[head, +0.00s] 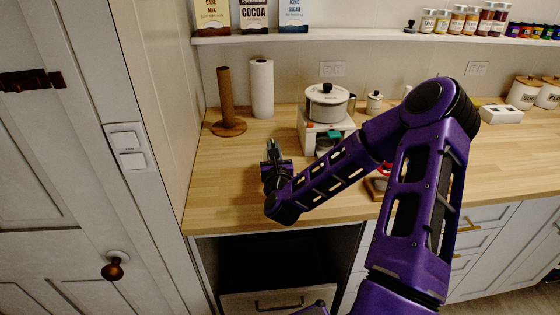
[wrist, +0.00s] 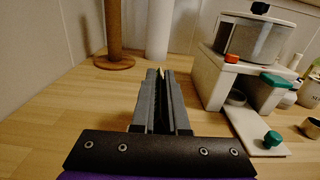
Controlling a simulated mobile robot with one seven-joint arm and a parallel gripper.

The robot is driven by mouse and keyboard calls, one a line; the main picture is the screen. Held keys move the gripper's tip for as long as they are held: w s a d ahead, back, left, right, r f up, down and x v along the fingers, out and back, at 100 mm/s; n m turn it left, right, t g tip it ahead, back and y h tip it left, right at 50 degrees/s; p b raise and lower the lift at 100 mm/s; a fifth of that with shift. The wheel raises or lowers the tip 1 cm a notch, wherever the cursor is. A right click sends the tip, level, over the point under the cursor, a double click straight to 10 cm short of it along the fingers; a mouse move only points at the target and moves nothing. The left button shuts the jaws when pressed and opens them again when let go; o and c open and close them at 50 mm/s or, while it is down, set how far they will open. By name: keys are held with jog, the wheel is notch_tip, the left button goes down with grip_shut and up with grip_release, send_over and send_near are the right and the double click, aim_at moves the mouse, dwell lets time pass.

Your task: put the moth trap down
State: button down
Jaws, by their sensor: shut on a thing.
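My gripper (head: 272,148) is low over the left part of the wooden counter (head: 220,180), in front of the paper towel roll. In the wrist view its two grey fingers (wrist: 161,78) are close together, shut on a thin thing. Only a narrow pale sliver of this thing, taken to be the moth trap (wrist: 162,71), shows at the fingertips. The fingers hide the rest, and I cannot tell whether it touches the counter.
A bare brown towel post (head: 227,100) and a paper towel roll (head: 261,88) stand behind. A lidded pot (head: 327,103) sits on a white stand (head: 309,139) to the right. The counter's front left is clear. A shelf (head: 300,37) runs above.

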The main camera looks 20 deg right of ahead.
jog(key=shift+f, duration=2.15)
jog(key=shift+f, duration=0.1)
jog(key=c, duration=1.4)
grip_release()
jog(key=shift+f+b, duration=0.1)
jog(key=shift+b, duration=0.3)
jog(key=o, duration=0.5)
jog(key=shift+r, duration=0.2)
